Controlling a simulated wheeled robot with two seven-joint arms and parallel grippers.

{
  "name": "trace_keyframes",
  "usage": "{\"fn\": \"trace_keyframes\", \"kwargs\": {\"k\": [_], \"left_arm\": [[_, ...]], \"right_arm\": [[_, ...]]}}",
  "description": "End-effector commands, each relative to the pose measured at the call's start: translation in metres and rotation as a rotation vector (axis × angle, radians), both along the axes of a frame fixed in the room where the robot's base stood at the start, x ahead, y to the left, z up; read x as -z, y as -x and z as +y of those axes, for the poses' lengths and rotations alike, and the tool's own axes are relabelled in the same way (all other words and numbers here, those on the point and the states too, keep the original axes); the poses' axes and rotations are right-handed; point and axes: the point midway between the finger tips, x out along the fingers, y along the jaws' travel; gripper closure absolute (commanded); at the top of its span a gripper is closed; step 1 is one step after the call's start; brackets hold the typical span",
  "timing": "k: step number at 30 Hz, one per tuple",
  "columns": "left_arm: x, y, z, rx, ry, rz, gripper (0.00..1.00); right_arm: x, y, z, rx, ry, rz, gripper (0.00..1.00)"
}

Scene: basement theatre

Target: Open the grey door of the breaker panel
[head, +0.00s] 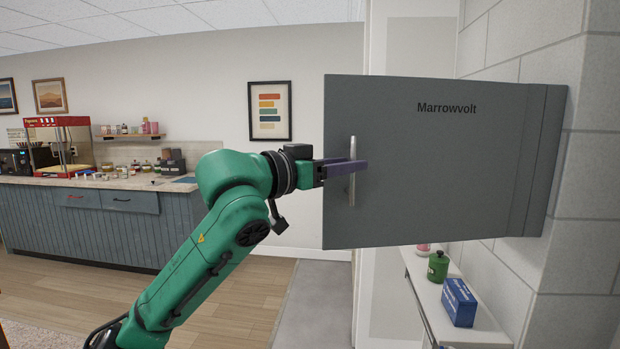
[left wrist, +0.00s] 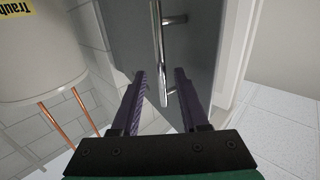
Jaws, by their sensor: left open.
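The grey door (head: 430,170) of the breaker panel, marked "Marrowvolt", fills the right middle of the head view. It appears to stand out from the block wall at an angle, with its far edge by the wall; the inside of the panel is hidden. A metal bar handle (head: 351,190) stands upright near its left edge. My left gripper (head: 345,170) is open at the handle. In the left wrist view the handle (left wrist: 158,40) reaches down between the two purple fingers (left wrist: 160,75); I cannot tell whether they touch it. My right gripper is not in view.
A white shelf (head: 480,325) below the door holds a green jar (head: 438,266) and a blue box (head: 459,303). A counter (head: 100,225) with a popcorn machine (head: 62,145) stands at the left. Open floor (head: 240,295) lies between. The left wrist view shows a white tank (left wrist: 50,50) with copper pipes (left wrist: 68,125).

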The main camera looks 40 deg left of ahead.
Motion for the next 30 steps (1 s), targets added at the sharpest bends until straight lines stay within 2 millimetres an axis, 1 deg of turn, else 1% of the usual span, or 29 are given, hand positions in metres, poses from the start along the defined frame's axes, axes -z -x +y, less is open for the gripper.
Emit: {"fn": "trace_keyframes", "kwargs": {"k": [1, 5, 6, 9, 12, 15, 17, 30], "left_arm": [[0.008, 0.011, 0.002, -0.001, -0.002, -0.005, 0.56], [0.008, 0.047, 0.01, -0.001, -0.001, -0.006, 0.56], [0.009, 0.058, 0.012, 0.0, -0.002, -0.006, 0.56], [0.006, 0.085, 0.018, 0.001, -0.001, -0.005, 0.56], [0.004, 0.104, 0.022, 0.002, 0.0, -0.004, 0.56], [0.002, 0.113, 0.024, 0.003, -0.001, -0.001, 0.56], [0.002, 0.115, 0.024, 0.002, -0.001, 0.0, 0.56], [0.001, 0.115, 0.024, 0.002, -0.001, 0.0, 0.56]], "right_arm": [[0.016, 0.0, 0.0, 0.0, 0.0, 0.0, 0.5], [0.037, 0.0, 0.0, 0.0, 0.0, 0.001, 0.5], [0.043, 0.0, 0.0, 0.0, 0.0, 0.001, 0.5], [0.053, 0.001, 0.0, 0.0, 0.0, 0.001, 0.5], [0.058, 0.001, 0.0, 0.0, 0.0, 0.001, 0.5], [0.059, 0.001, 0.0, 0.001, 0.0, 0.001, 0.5], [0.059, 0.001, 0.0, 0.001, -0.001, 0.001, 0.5], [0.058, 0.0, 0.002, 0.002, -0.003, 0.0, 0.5]]}}
